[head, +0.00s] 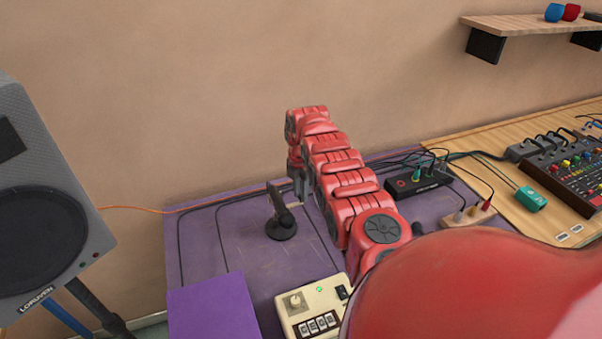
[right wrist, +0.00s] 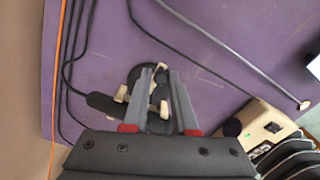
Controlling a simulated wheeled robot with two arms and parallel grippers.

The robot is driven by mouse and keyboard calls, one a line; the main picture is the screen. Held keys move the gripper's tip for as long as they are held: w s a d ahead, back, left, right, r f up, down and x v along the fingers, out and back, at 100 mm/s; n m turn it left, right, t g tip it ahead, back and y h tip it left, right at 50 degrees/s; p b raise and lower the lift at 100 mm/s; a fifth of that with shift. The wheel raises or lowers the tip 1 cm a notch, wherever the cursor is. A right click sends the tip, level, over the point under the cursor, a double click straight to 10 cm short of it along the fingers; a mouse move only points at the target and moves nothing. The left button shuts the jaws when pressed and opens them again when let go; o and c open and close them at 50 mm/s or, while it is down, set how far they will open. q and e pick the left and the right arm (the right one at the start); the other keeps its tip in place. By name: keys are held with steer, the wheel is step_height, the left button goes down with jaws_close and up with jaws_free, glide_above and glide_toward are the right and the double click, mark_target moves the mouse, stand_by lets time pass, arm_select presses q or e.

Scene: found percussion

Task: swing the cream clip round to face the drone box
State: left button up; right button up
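A small black stand (head: 281,227) with a round base and a slanted arm rises from the purple table top. In the right wrist view, small cream parts, seemingly the cream clip (right wrist: 121,93), show on the stand beside and between my finger tips. In the head view I cannot make the clip out clearly. My right gripper (head: 300,188) points down close to the stand, just right of its top. Its two fingers (right wrist: 160,72) are apart, over the stand; contact is unclear. A cream box (head: 312,307) with a knob and switches, possibly the drone box, lies nearer. My left gripper is out of view.
A purple block (head: 212,306) lies at front left, near a grey speaker (head: 45,215). A black box (head: 418,184) with plugged cables, a small wooden block with jacks (head: 468,214) and a teal box (head: 531,199) lie right. Black cables cross the purple top.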

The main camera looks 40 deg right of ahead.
steer(key=o, duration=0.3)
steer(key=shift+o, duration=0.2)
step_height(320, 180, up, 18)
steer(key=p, duration=0.1)
steer(key=shift+f, duration=0.25)
stand_by(0.5)
